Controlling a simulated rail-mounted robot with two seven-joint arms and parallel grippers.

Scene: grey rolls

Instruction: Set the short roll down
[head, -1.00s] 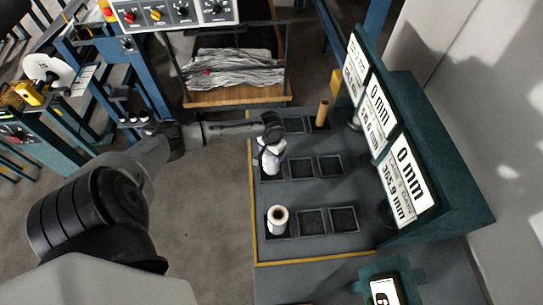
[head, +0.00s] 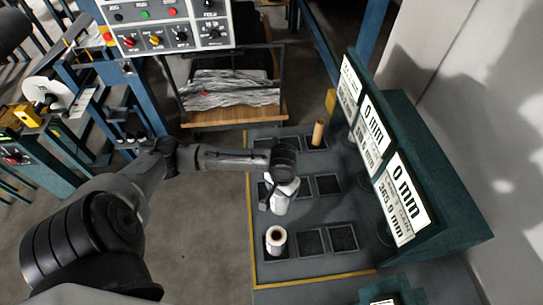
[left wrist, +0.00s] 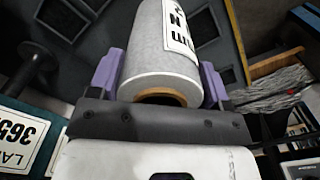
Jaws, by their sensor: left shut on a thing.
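The short roll (head: 284,197), grey-white with a brown core, is gripped by my left gripper (head: 279,190) over the middle row of the pocketed board (head: 325,263). The left wrist view shows the roll (left wrist: 165,50) between the purple pads of the gripper (left wrist: 160,85), with a printed label on its side and its core end facing the camera. The head view does not show clearly whether its far end touches the board. My right gripper is not in view.
A second white roll (head: 276,239) stands upright in the near left pocket, close to the held roll. A thin brown tube (head: 318,132) stands in the far row. Display screens (head: 406,190) line the board's right side. Several pockets are empty.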

